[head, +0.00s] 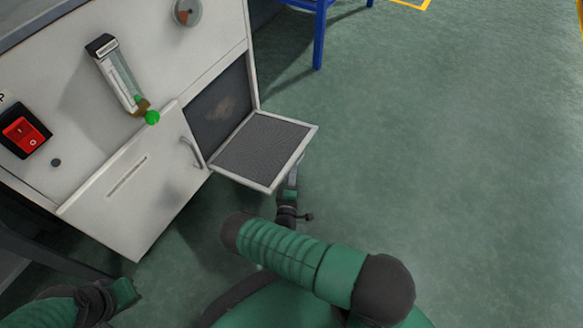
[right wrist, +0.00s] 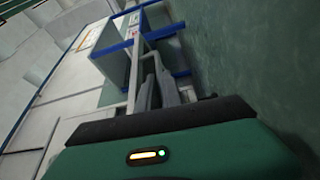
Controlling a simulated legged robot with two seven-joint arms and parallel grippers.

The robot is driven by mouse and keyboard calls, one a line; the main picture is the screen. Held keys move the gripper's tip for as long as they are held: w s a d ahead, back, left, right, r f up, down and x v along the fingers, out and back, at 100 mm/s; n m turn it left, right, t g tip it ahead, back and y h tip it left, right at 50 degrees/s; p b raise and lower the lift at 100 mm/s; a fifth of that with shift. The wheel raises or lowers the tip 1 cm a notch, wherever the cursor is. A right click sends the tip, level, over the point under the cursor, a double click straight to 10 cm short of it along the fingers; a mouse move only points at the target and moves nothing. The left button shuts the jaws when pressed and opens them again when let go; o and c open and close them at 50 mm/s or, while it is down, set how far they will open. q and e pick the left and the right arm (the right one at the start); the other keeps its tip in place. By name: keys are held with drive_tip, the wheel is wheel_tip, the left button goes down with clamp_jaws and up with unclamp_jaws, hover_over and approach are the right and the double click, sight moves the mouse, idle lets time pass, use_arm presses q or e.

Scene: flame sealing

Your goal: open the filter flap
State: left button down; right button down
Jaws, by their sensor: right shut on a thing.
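The filter flap (head: 262,148), a pale-framed panel with a dark grey mesh, stands swung out from the white cabinet (head: 130,190). Beside it shows the dark opening (head: 222,104) in the cabinet front. My right gripper (head: 293,178) is at the flap's outer lower edge, partly hidden beneath it, and is shut on the flap. In the right wrist view the grey fingers (right wrist: 160,86) are beside a pale upright bar, seemingly the flap's edge seen side-on. Part of my left arm shows at the lower left in the head view; its gripper's jaws do not show.
The cabinet carries a curved handle (head: 191,153), a flow meter (head: 118,75) with a green knob (head: 152,117), a red switch (head: 25,133) and a round gauge (head: 187,12). A blue-legged table (head: 320,35) stands behind. The green floor to the right is clear.

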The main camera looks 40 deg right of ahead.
drive_tip(key=shift+f, duration=0.2)
drive_tip(key=c, duration=1.5)
unclamp_jaws()
drive_tip(key=shift+d, duration=0.1)
